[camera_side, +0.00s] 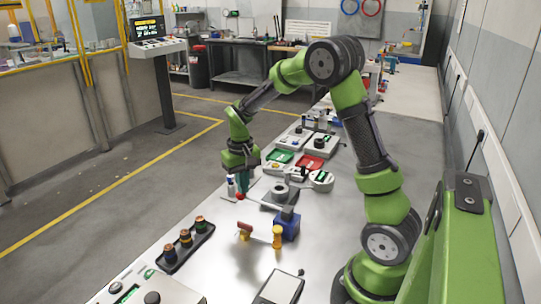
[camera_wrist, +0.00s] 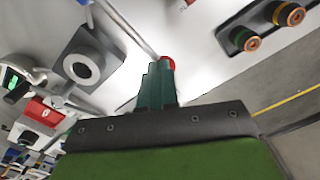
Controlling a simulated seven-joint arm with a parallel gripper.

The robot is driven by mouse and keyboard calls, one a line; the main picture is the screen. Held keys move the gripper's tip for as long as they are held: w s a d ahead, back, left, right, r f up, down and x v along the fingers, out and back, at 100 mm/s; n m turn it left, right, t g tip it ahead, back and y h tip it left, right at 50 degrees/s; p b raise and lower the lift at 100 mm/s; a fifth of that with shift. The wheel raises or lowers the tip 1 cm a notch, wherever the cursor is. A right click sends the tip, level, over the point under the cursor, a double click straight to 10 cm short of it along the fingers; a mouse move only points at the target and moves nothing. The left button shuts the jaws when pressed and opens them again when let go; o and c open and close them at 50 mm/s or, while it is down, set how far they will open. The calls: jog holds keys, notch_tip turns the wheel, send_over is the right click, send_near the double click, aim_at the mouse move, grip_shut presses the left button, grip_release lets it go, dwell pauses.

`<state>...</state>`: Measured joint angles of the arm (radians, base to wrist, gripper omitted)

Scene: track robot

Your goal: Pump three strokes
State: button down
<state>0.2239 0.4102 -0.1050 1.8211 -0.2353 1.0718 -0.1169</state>
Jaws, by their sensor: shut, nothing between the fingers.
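My gripper (camera_side: 241,194) points down over the left side of the table. Its teal fingers are shut and empty, and they also show in the wrist view (camera_wrist: 158,75). A red knob (camera_wrist: 168,62) shows right at the fingertips, at the end of a thin pale rod (camera_wrist: 128,28); I cannot tell whether the fingers touch it. In the side view the red knob (camera_side: 240,197) is just under the fingertips. A grey block with a round ring (camera_wrist: 85,66) stands beside the rod; it also shows in the side view (camera_side: 279,194). The fingers partly hide the knob.
A black tray with several coloured cylinders (camera_side: 186,238) lies nearer the camera. Red (camera_side: 311,162) and green (camera_side: 280,156) trays lie farther back. A control box (camera_side: 150,290) is in front.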

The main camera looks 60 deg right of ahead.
notch_tip(320, 180, up, 9)
jog(key=shift+r, duration=0.2)
dwell(0.7)
dwell(0.4)
jog(key=shift+f, duration=1.55)
dwell(1.7)
jog(key=shift+f, duration=3.7)
notch_tip(320, 180, up, 10)
jog(key=shift+r, duration=0.25)
